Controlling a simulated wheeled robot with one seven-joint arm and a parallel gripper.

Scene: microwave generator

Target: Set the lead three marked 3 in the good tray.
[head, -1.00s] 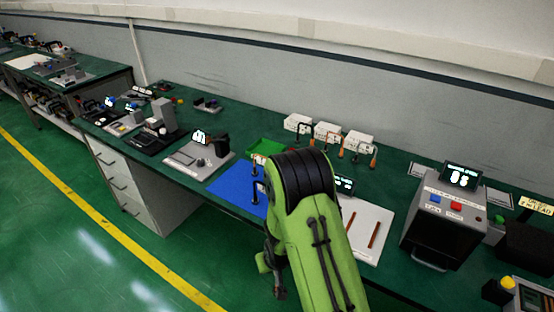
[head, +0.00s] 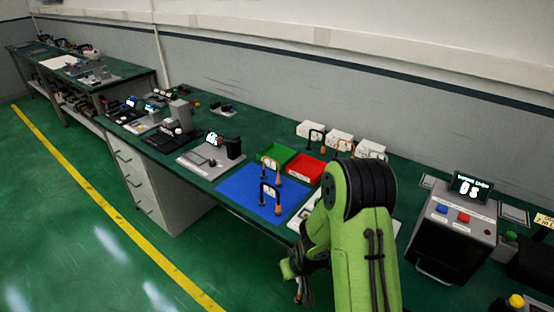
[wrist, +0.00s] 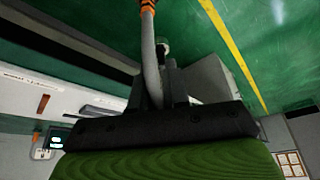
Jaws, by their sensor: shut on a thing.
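My gripper (wrist: 160,85) is shut on a grey lead (wrist: 150,55) with an orange end, which runs up the wrist view. In the head view my gripper (head: 297,272) hangs low in front of the bench edge, and a small orange end (head: 299,291) shows below it. No number is readable on the held lead. The green tray (head: 272,150) and the red tray (head: 309,173) stand side by side behind the blue mat (head: 235,188). My gripper is well apart from both. No tray label is readable.
Black-and-orange leads stand upright on the blue mat, one in front (head: 264,192) and one behind (head: 264,166). White boxes (head: 338,138) with more leads stand at the back. A grey device (head: 451,229) is at the right. My arm hides part of the bench.

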